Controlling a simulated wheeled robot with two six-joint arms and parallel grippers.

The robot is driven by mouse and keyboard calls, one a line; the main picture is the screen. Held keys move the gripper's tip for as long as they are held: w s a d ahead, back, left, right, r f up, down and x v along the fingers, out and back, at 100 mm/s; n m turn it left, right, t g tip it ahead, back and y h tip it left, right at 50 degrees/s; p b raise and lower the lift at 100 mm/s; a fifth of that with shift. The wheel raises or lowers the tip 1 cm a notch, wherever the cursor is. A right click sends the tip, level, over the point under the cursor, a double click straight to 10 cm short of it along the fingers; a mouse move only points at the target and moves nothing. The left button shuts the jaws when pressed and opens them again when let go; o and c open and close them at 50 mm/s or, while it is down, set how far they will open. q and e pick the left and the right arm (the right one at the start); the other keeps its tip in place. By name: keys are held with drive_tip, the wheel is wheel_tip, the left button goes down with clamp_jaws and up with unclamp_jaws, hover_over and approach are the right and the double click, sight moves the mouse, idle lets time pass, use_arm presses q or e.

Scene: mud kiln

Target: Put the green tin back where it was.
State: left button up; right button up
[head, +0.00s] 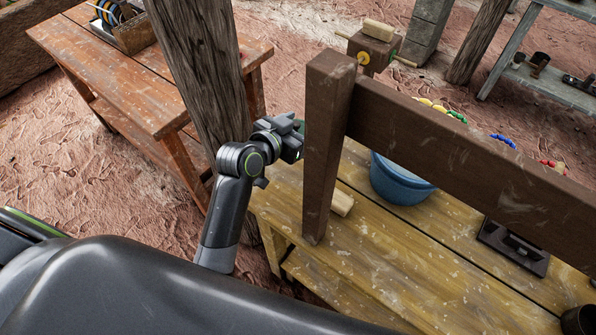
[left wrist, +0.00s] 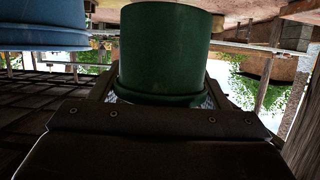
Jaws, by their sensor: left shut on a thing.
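The green tin (left wrist: 165,48) fills the middle of the left wrist view, between the two fingers of my left gripper. My left gripper (head: 294,137) is shut on it and held up beside the brown wooden post in the head view. Only a small sliver of green (head: 301,127) shows there; the post hides most of the tin. The tin is apart from the yellow table (head: 380,265), as far as I can tell. My right gripper is not in view.
A brown frame's post (head: 325,150) and long rail (head: 460,150) stand close to my gripper. A thick tree-trunk post (head: 200,70) is behind it. A blue tub (head: 398,182), a pale wood block (head: 342,202) and a dark tray (head: 513,247) are on the yellow table.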

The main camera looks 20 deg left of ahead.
use_arm(q)
wheel_tip(320, 180, down, 6)
drive_tip(key=shift+w+r, duration=0.1)
drive_tip(key=shift+w, duration=0.05)
wheel_tip(320, 180, down, 4)
drive_tip(key=shift+r, duration=0.1)
drive_tip(key=shift+f, duration=0.2)
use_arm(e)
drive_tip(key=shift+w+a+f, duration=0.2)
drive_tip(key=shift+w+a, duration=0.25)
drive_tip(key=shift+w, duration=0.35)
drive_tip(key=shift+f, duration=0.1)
use_arm(q)
drive_tip(key=shift+f+b, duration=0.2)
drive_tip(key=shift+b, duration=0.15)
drive_tip(key=o, duration=0.9)
drive_tip(key=shift+r, duration=0.1)
drive_tip(key=shift+o, duration=0.3)
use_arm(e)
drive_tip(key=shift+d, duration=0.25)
use_arm(q)
drive_tip(key=shift+r, duration=0.1)
